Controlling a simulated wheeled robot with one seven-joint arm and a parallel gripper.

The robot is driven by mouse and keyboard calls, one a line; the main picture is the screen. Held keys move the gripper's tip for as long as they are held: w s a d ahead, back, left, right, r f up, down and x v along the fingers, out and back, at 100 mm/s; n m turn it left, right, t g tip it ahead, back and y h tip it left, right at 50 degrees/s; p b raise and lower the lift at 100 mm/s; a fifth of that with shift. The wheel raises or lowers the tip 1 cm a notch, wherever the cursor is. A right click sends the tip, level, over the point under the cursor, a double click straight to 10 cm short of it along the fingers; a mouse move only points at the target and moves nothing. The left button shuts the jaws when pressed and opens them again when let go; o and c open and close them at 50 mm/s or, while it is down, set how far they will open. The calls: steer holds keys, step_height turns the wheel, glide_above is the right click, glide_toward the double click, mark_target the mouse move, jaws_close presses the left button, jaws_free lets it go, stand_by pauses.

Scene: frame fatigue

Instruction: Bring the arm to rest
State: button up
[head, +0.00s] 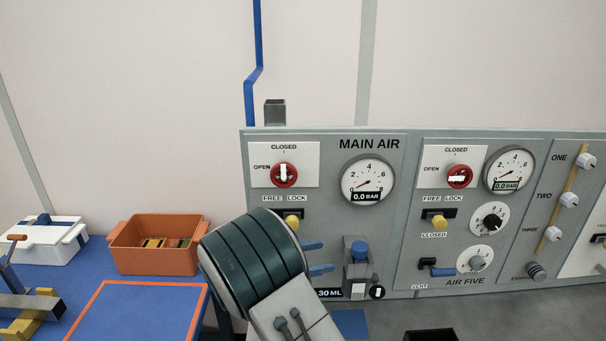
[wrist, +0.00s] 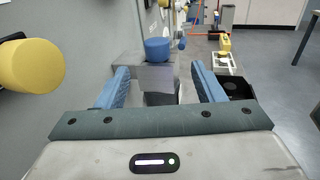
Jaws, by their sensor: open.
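My gripper (head: 326,257) is in front of the lower part of the MAIN AIR panel (head: 330,210). Its two blue fingers are apart and point right, toward a grey block with a blue knob (head: 360,249). In the wrist view my gripper (wrist: 160,70) is open, and the block with its blue knob (wrist: 157,50) shows between and beyond the fingers. I see no object held, and a gap shows between the fingertips and the block in the head view. My arm's dark green and grey links hide part of the panel's lower left.
A yellow knob (head: 292,222) is close above my arm and looms large at left in the wrist view (wrist: 30,66). Red valve handles (head: 284,175) and gauges (head: 367,180) sit higher. An orange bin (head: 157,246) and an orange-edged blue mat (head: 140,315) lie left.

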steer(key=s+d+r+m+g+y, duration=0.3)
steer(key=s+d+m+g+y, duration=0.2)
steer(key=s+d+m+y, duration=0.5)
steer(key=s+r+m+t+y, duration=0.2)
steer(key=s+m+t+y, duration=0.2)
steer(key=s+m+y, duration=0.3)
steer(key=shift+s+d+r+m+t, duration=0.4)
steer(key=shift+s+m, duration=1.5)
steer(key=shift+s, duration=1.95)
steer(key=shift+f, duration=0.1)
